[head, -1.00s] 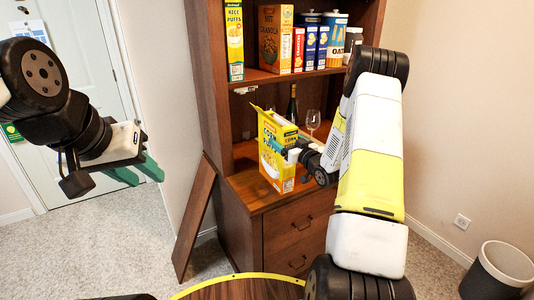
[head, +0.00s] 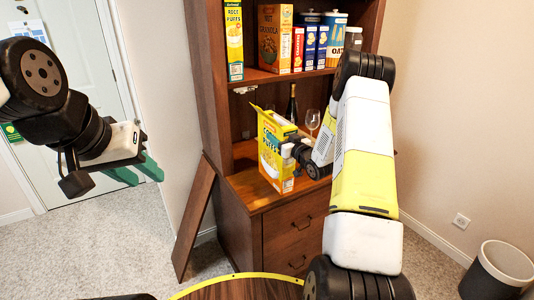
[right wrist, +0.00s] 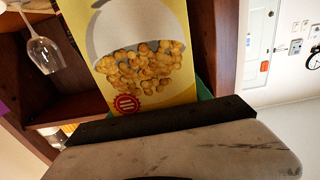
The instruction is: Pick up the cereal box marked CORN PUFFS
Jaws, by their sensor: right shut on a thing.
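The yellow cereal box marked CORN PUFFS (head: 271,160) stands at the front edge of the hutch counter, slightly tilted, with its top flap open. My right gripper (head: 288,150) is shut on its right side and covers part of it. In the right wrist view the box (right wrist: 145,50) fills the middle, showing a bowl of puffs, with a strip of green finger (right wrist: 204,91) beside it. Whether the box's bottom touches the counter is hard to tell. My left gripper (head: 135,172) is open and empty, far left, away from the hutch.
A wine glass (head: 312,119) and a dark bottle (head: 292,104) stand behind the box. The shelf above holds a RICE PUFFS box (head: 234,40), a granola box (head: 275,38) and several other packages. A wooden panel (head: 194,220) leans against the hutch's left side.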

